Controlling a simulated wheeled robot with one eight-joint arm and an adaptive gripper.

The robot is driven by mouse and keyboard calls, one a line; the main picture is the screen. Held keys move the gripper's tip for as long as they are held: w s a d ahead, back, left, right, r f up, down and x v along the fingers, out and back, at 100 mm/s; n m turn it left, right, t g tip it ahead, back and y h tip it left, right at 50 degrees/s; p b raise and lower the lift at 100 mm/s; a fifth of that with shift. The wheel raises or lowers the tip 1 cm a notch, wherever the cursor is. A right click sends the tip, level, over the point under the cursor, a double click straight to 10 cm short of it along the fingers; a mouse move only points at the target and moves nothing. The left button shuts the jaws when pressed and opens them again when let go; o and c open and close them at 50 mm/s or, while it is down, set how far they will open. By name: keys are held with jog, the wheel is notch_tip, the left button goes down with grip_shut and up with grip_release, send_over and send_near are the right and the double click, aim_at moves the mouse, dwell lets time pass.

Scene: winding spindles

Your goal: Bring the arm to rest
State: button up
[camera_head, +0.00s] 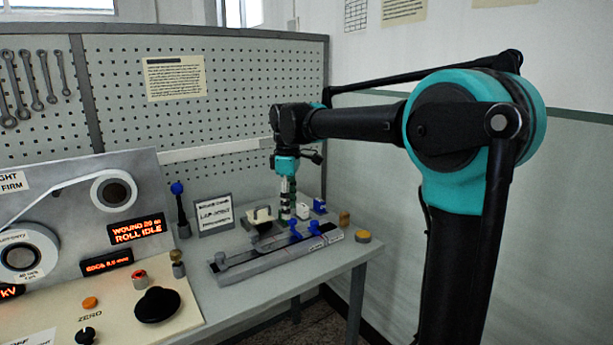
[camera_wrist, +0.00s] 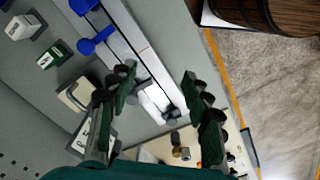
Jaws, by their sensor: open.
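My gripper (camera_head: 286,212) points down over the right part of the grey bench, at the far end of my outstretched arm. In the wrist view my gripper (camera_wrist: 158,75) has its two dark fingers well apart, with nothing held between them. Below and between the fingers lies the long grey rail fixture (camera_wrist: 140,60), with a small white piece (camera_wrist: 153,101) on it. The rail fixture (camera_head: 262,261) also shows in the head view, in front of my gripper. I cannot tell the exact height of the fingertips above the bench.
Blue knobs (camera_head: 295,234) sit on the rail. A small sign (camera_head: 214,214) and a blue-topped lever (camera_head: 178,205) stand to the left. A winding panel with a black knob (camera_head: 157,305) fills the lower left. A pegboard (camera_head: 250,100) stands behind. A wooden barrel (camera_wrist: 275,12) is beyond the bench edge.

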jog(key=s+d+f+m+t, duration=0.2)
jog(key=s+d+f+m, duration=0.6)
jog(key=s+d+f, duration=0.2)
jog(key=s+d+f+m+t, duration=0.2)
jog(key=s+d+f+m, duration=0.6)
jog(key=d+f, duration=0.6)
jog(key=shift+s+f, duration=0.3)
jog(key=shift+s, duration=0.85)
